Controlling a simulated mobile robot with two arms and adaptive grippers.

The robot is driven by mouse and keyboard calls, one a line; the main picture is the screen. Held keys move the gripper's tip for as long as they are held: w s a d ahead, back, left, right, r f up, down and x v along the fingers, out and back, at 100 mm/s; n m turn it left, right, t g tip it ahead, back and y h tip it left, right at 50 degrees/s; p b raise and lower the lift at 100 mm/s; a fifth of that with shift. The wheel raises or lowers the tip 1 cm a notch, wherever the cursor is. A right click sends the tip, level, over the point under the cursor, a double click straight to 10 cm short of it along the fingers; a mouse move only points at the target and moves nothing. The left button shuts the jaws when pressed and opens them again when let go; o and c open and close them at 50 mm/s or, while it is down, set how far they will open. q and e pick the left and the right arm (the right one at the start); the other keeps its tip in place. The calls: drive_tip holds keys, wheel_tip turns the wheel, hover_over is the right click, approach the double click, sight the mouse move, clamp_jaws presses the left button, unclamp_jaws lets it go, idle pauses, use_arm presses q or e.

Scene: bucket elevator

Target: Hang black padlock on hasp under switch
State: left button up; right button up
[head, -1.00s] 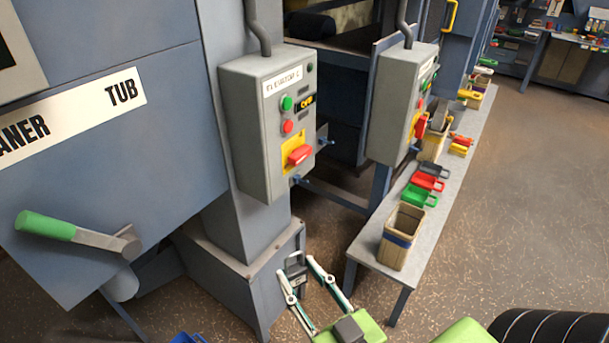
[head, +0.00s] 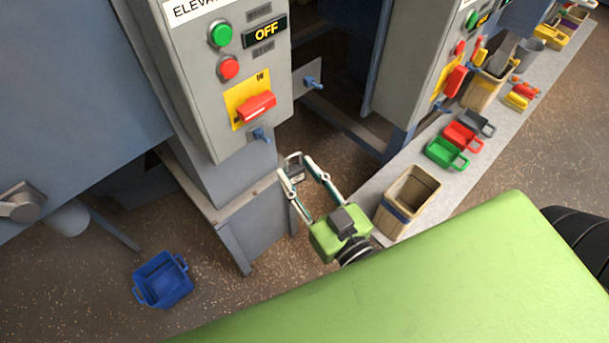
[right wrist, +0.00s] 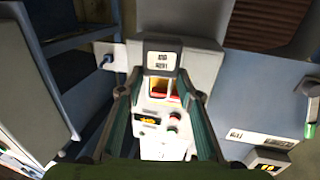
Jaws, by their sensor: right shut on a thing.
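My right gripper (head: 296,168) is shut on the padlock (head: 294,161), a small dark lock with a grey shackle. In the head view it is below and right of the elevator switch box. The right wrist view shows the padlock (right wrist: 162,62) between the fingertips, with a pale label on its body. The red switch handle (head: 257,105) sits on a yellow plate. Under it a blue hasp peg (head: 261,135) sticks out, apart from the padlock in the picture. My left gripper is not in view.
A second blue peg (head: 313,82) is on a side plate right of the box. A second box (head: 410,60) stands behind. A blue basket (head: 162,279) lies on the floor.

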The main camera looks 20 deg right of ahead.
sight(288, 170)
drive_tip(key=shift+w+a+r, duration=0.1)
drive_tip(key=shift+w+a, duration=0.5)
drive_tip(key=shift+w, duration=0.2)
drive_tip(key=shift+w+a, duration=0.15)
drive_tip(key=shift+w, duration=0.75)
drive_tip(key=shift+w+a+b, duration=0.25)
drive_tip(key=shift+w+b, duration=0.05)
drive_tip(key=shift+w, duration=0.2)
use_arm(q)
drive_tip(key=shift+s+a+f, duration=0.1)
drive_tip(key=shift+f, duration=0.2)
use_arm(e)
drive_tip(key=shift+w, duration=0.1)
use_arm(q)
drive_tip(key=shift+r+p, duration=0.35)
drive_tip(key=shift+p, duration=0.05)
use_arm(e)
drive_tip(key=shift+r, duration=0.1)
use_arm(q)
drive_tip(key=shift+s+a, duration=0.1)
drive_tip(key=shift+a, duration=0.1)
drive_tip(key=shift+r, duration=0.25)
use_arm(e)
drive_tip(key=shift+w, duration=0.1)
drive_tip(key=shift+a, duration=0.1)
